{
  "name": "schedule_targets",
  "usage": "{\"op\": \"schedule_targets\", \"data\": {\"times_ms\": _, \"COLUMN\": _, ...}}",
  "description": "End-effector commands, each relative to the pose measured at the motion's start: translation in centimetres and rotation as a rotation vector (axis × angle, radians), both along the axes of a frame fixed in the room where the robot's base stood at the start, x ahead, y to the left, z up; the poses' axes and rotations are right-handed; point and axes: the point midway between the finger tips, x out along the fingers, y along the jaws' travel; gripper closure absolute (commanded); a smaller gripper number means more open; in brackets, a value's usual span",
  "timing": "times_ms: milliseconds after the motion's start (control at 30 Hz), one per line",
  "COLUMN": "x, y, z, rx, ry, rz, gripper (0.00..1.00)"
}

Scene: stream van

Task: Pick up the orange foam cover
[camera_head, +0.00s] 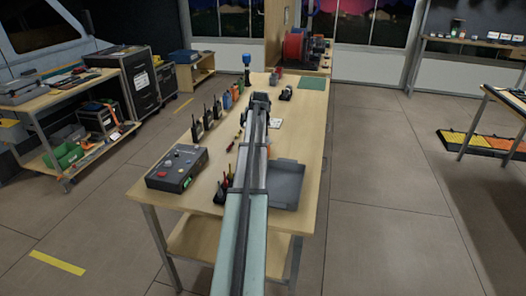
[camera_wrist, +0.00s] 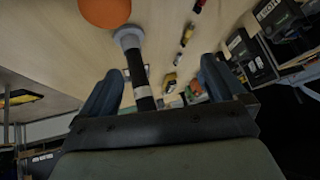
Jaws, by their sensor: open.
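The orange foam cover (camera_wrist: 105,12) is a round orange shape at the top edge of the wrist view, partly cut off by the frame. Beside its lower right is the grey head of a black microphone (camera_wrist: 128,36) with a pale band on its handle. My gripper (camera_wrist: 160,70) is open with nothing seen held between its fingers. The cover lies outside the fingers, beyond the left fingertip in the wrist view. In the head view my gripper (camera_head: 261,98) is over the far half of the workbench (camera_head: 308,135).
A row of black radios (camera_head: 207,118) stands along the bench's left side, with a grey control box (camera_head: 177,167) nearer. A grey tray (camera_head: 287,183) sits at the near right. A red reel (camera_head: 293,46) is at the far end. Bare wood shows right of my arm.

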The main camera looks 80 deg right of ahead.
Motion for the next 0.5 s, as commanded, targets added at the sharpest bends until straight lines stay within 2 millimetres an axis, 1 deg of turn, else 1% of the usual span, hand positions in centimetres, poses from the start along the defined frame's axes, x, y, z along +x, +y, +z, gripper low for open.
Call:
{"op": "schedule_targets", "data": {"times_ms": 33, "x": -1.3, "y": 0.6, "z": 0.0, "rx": 0.040, "ry": 0.054, "rz": 0.025, "gripper": 0.02}}
{"op": "schedule_targets", "data": {"times_ms": 100, "x": -2.8, "y": 1.4, "z": -0.2, "rx": 0.091, "ry": 0.119, "rz": 0.058, "gripper": 0.02}}
{"op": "schedule_targets", "data": {"times_ms": 200, "x": -4.4, "y": 2.4, "z": -0.1, "rx": 0.148, "ry": 0.181, "rz": 0.093, "gripper": 0.02}}
{"op": "schedule_targets", "data": {"times_ms": 367, "x": -5.4, "y": 3.1, "z": -0.4, "rx": 0.191, "ry": 0.225, "rz": 0.119, "gripper": 0.02}}
{"op": "schedule_targets", "data": {"times_ms": 467, "x": -5.4, "y": 2.8, "z": -1.4, "rx": 0.198, "ry": 0.230, "rz": 0.122, "gripper": 0.02}}
{"op": "schedule_targets", "data": {"times_ms": 500, "x": -5.3, "y": 2.6, "z": -2.0, "rx": 0.199, "ry": 0.230, "rz": 0.122, "gripper": 0.02}}
